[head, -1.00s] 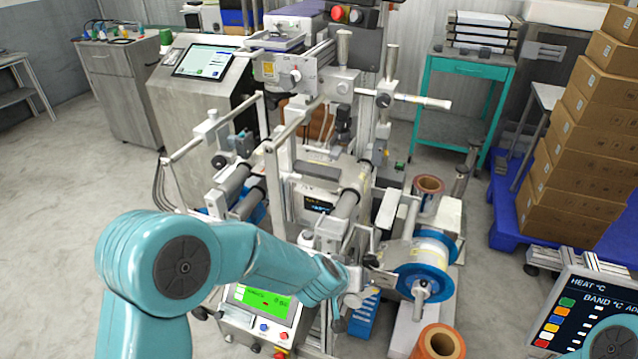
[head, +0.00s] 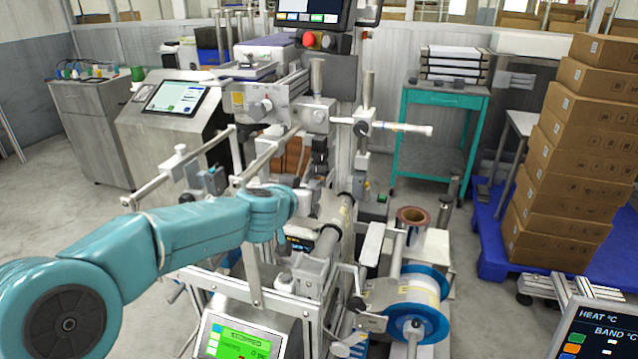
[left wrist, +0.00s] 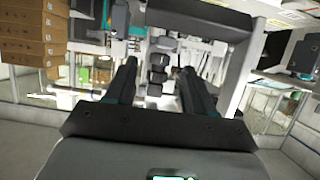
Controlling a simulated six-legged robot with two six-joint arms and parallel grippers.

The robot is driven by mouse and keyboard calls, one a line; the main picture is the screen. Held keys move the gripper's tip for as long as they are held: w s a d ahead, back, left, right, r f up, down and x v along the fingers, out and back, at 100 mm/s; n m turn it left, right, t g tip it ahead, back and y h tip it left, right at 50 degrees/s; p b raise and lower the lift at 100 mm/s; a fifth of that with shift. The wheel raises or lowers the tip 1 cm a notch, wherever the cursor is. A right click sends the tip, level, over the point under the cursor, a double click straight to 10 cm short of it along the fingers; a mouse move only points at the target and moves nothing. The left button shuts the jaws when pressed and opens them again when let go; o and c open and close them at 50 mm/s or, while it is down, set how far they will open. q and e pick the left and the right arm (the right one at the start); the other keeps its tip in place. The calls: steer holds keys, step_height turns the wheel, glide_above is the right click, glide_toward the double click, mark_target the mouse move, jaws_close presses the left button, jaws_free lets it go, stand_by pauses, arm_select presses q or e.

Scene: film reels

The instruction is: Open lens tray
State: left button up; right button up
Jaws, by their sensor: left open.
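I cannot pick out a lens tray for certain in either view. The reel machine (head: 258,106) fills the middle of the head view, with a column of small dark blocks (head: 319,157) on its front. My left arm comes in from the left and ends in front of the machine; its fingers are hidden or too small to make out there. In the left wrist view my left gripper (left wrist: 159,88) is open, its two dark fingers apart. Dark stacked blocks (left wrist: 158,68) show beyond, between the fingers, with no contact visible. My right gripper is not in view.
A blue-flanged reel (head: 408,300) and a copper-coloured roll (head: 411,216) sit at the machine's right. A green-screened control box (head: 240,338) is below the arm. A teal cart (head: 440,98) and stacked cartons (head: 570,150) stand right. Floor is clear at far left.

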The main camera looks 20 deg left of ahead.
mark_target(312, 186)
arm_select(q)
steer(key=x, duration=0.3)
steer(key=a+x, duration=0.1)
steer(key=x, duration=0.1)
steer(key=shift+w+d+f, duration=0.1)
steer(key=shift+w+f, duration=0.05)
steer(key=shift+w, duration=0.15)
steer(key=shift+w+d+p, duration=0.1)
steer(key=shift+w+p, duration=0.3)
steer(key=shift+w+f, duration=0.45)
steer(key=shift+w, duration=0.15)
steer(key=shift+s+r, duration=0.1)
steer(key=shift+c, duration=0.3)
